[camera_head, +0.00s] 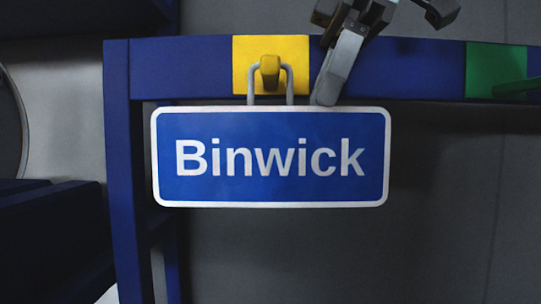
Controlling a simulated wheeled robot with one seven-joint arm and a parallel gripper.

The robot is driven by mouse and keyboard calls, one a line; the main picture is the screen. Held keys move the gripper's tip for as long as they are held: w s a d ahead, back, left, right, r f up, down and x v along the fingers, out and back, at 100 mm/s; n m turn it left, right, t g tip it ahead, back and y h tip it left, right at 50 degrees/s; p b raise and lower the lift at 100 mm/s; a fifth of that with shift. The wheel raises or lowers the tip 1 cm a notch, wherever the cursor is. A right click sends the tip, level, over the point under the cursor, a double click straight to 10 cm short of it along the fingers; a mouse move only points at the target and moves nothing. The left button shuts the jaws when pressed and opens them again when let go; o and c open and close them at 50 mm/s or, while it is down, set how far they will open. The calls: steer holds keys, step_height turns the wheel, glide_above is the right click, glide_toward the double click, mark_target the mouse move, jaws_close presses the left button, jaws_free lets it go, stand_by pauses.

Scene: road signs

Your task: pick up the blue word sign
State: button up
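The blue word sign (270,186) is a wide rounded panel with a white border and the white word "Binwick". It hangs upright in the middle of the head view. Its grey wire loop (290,92) passes over a yellow peg (269,70) on a blue rail. My gripper (384,56) is at the top, right of the loop, with its upper part cut off by the frame. One grey finger slants down-left across the rail, its tip just above the sign's top edge. The other finger stands apart at the upper right. Nothing shows between them.
The dark blue rail (400,70) runs across the top, with a blue post (117,170) at its left end. A yellow patch (240,52) backs the peg. A green patch (478,62) with a green peg (518,88) is at the right. The space below the sign looks clear.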

mark_target(317, 107)
steer(key=x, duration=0.4)
steer(key=shift+f, duration=0.25)
steer(key=shift+c, duration=0.3)
jaws_close()
steer(key=shift+r, duration=0.15)
